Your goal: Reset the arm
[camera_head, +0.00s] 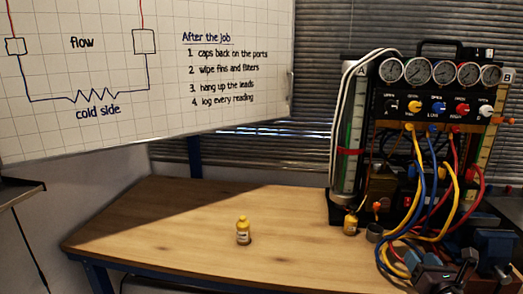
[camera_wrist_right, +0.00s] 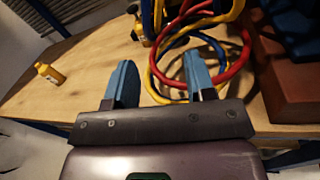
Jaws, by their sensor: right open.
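My right gripper (camera_wrist_right: 160,72) is open, its two blue fingers spread apart in the right wrist view. Yellow, blue and red hoses (camera_wrist_right: 212,50) loop beyond and between the fingers; nothing is visibly gripped. In the head view the dark right gripper (camera_head: 438,270) is at the bottom right, in front of the gauge rig (camera_head: 440,90). The rig has several round gauges, coloured knobs and hanging hoses (camera_head: 428,195). My left gripper is not in view.
A small yellow bottle (camera_head: 243,231) stands on the wooden table (camera_head: 170,225); another (camera_head: 350,224) stands by the rig. A blue vise (camera_head: 497,243) is at the right. A whiteboard (camera_head: 240,100) is behind. The table's left part is mostly clear.

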